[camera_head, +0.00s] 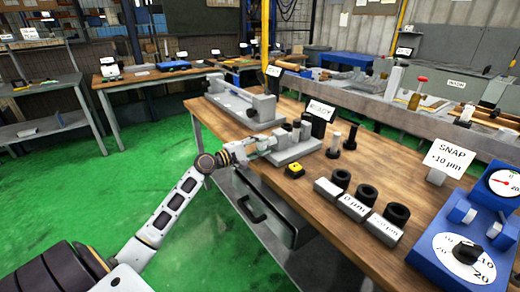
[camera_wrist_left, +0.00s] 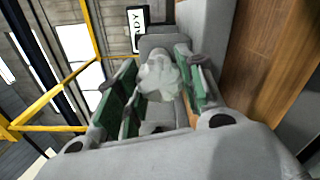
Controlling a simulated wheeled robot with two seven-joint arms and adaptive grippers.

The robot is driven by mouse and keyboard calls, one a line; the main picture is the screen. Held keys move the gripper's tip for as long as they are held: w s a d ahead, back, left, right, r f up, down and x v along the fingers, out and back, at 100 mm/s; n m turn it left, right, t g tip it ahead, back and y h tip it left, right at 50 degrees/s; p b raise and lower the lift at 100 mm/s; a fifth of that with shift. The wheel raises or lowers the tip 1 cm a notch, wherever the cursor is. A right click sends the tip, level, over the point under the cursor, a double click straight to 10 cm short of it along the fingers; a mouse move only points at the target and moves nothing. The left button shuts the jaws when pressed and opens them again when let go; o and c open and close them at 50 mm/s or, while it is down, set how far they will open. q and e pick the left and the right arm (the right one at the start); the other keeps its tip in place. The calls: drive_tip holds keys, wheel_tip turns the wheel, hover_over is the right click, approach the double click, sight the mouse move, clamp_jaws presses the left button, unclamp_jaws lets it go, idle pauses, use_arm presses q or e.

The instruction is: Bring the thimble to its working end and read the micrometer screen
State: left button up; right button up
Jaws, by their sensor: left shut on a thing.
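The grey micrometer stand (camera_head: 297,153) sits on the wooden bench, with a dark screen (camera_head: 318,115) behind it carrying a white label too small to read. My left gripper (camera_head: 264,146) reaches in from the left, at the near left end of the stand. In the left wrist view its green-padded fingers (camera_wrist_left: 162,85) are shut on a pale grey rounded knob, apparently the thimble (camera_wrist_left: 160,72). A white sign or screen with black letters ending "ADY" (camera_wrist_left: 138,28) shows beyond it, partly cut off. My right gripper is not in view.
A yellow-and-black block (camera_head: 294,170) lies near the bench edge. Several black rings (camera_head: 367,194) stand behind grey labelled blocks. A blue gauge (camera_head: 460,240) is at right, beside a "SNAP -10 µm" sign (camera_head: 450,157). A grey bench fixture (camera_head: 240,105) stands at the far left.

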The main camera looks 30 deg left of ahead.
use_arm(q)
drive_tip(key=m+b, duration=0.2)
drive_tip(key=m, duration=0.1)
drive_tip(key=shift+f, duration=0.2)
drive_tip(key=shift+m+b, duration=1.6)
drive_tip(key=shift+m, duration=0.5)
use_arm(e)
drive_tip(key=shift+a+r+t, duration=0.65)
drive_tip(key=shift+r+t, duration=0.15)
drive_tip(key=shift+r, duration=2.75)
use_arm(q)
drive_tip(key=shift+m+b, duration=0.45)
drive_tip(key=shift+m, duration=0.05)
drive_tip(key=m+b, duration=0.6)
drive_tip(key=m, duration=0.1)
drive_tip(key=shift+m, duration=0.3)
drive_tip(key=shift+d+m+b, duration=0.1)
drive_tip(key=shift+m+b, duration=0.5)
drive_tip(key=shift+m, duration=0.1)
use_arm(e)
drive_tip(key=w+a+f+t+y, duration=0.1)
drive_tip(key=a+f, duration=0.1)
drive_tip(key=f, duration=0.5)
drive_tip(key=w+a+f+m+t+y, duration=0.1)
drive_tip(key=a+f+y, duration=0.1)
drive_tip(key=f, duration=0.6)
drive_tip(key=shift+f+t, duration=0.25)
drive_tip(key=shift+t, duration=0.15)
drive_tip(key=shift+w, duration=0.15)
